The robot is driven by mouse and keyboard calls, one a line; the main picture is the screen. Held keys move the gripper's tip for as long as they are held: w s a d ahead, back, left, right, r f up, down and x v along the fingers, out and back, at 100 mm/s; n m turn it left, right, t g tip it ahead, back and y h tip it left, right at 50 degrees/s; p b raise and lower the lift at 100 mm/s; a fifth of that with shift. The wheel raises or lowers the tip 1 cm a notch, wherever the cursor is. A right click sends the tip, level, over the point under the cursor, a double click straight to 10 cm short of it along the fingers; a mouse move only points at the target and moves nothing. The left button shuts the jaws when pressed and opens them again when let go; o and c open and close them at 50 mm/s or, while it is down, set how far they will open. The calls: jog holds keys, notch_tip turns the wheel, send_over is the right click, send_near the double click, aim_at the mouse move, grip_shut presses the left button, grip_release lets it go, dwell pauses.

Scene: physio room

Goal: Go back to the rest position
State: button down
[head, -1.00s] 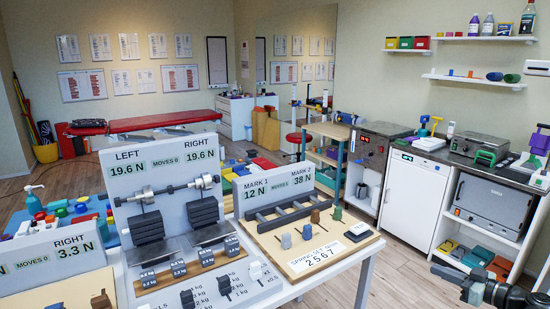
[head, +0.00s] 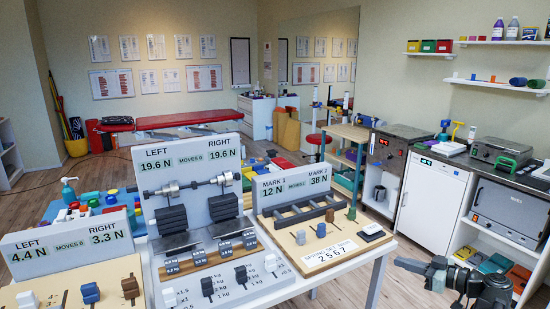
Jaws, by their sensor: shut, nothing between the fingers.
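My gripper (head: 408,264) is at the lower right of the head view, pointing left, with part of my arm behind it at the bottom edge. Its fingers are small here and look closed, with nothing held. It is in the open space right of the table, in front of the white cabinet. The table (head: 376,284) carries a grey weight board (head: 158,205) reading 19.6 N left and right. A spring board (head: 262,227) reads 12 N and 38 N. Another board (head: 20,257) at the left reads 4.4 N and 3.3 N.
A white cabinet (head: 428,200) and a counter with a grey oven (head: 508,212) stand along the right. A red treatment bench (head: 190,118) is at the back. A wooden trolley (head: 347,132) stands mid-room. Wood floor (head: 30,205) shows free at the left.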

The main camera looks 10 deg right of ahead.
jog(key=w+a+n+g+y+p, duration=0.15)
jog(key=w+a, duration=0.25)
jog(key=a, duration=0.5)
jog(key=w+a+n+g+y+p, duration=0.1)
jog(key=w+a+n+g, duration=0.2)
jog(key=a, duration=0.5)
jog(key=w+a+f+g+p, duration=0.1)
jog(key=a+f+g+p, duration=0.15)
jog(key=a, duration=0.75)
jog(key=a+f+g+p, duration=0.1)
jog(key=a+g, duration=0.2)
jog(key=a, duration=0.7)
jog(key=s+a+f+m+g+h+p, duration=0.1)
jog(key=s+a+f+g+h, duration=0.1)
jog(key=a+h, duration=0.15)
jog(key=s+a+f+m+g+h+p, duration=0.1)
jog(key=s+a+f+h, duration=0.15)
jog(key=a, duration=0.25)
jog(key=s+d+f+m+h, duration=0.1)
jog(key=d+m+h, duration=0.3)
jog(key=d+m, duration=0.4)
jog(key=shift+s+d+f, duration=0.25)
jog(key=shift+d+f, duration=0.05)
jog(key=shift+f, duration=0.2)
